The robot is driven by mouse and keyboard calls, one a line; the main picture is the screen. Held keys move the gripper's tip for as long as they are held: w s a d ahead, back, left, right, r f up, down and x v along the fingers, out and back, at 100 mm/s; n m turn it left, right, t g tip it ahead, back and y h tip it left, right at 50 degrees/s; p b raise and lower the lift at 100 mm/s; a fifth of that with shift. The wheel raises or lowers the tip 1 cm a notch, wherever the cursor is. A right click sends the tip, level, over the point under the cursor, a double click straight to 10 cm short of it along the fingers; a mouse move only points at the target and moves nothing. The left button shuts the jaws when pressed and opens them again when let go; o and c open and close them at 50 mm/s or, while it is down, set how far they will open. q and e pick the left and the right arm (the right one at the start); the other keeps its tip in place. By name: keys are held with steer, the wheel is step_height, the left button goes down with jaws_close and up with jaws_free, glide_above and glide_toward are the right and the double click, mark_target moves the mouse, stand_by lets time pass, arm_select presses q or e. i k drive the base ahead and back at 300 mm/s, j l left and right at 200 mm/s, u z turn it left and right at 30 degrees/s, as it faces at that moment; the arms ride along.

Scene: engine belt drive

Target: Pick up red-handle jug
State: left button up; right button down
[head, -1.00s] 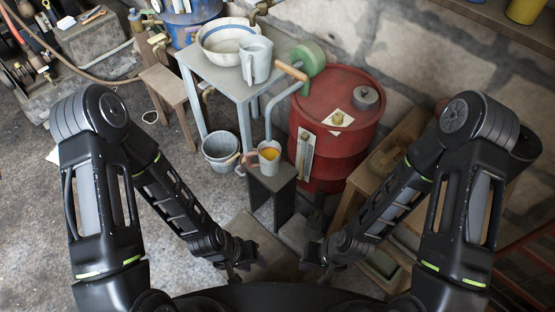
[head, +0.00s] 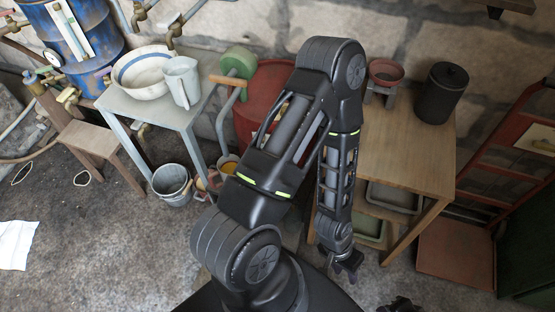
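The red-handle jug (head: 228,168) is left of centre in the head view, low beside the red drum. Its yellow content and reddish handle show, but my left arm hides much of it. My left gripper (head: 346,268) hangs over the floor in front of the wooden table, well to the right of the jug and apart from it. It looks empty; its finger gap is too small to read. A dark bit of what looks like my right gripper (head: 401,305) shows at the bottom edge, mostly cut off.
The grey table (head: 150,108) with a white basin (head: 143,73) and a pale pitcher (head: 182,82) stands left. A bucket (head: 171,183) is below it. The red drum (head: 265,80) is partly hidden. A wooden table (head: 412,160) stands right.

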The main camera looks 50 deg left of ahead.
mark_target(225, 165)
steer(key=k+j+z, duration=0.5)
steer(key=j, duration=0.25)
steer(key=k+j+z, duration=0.45)
steer(key=k+j, duration=0.15)
steer(key=k+j+z, duration=0.25)
steer(key=k+z, duration=0.25)
steer(key=k, duration=0.35)
steer(key=k+j, duration=0.15)
steer(key=k, duration=0.3)
steer(key=k+j, duration=0.15)
steer(key=k, duration=0.35)
steer(key=i, duration=0.5)
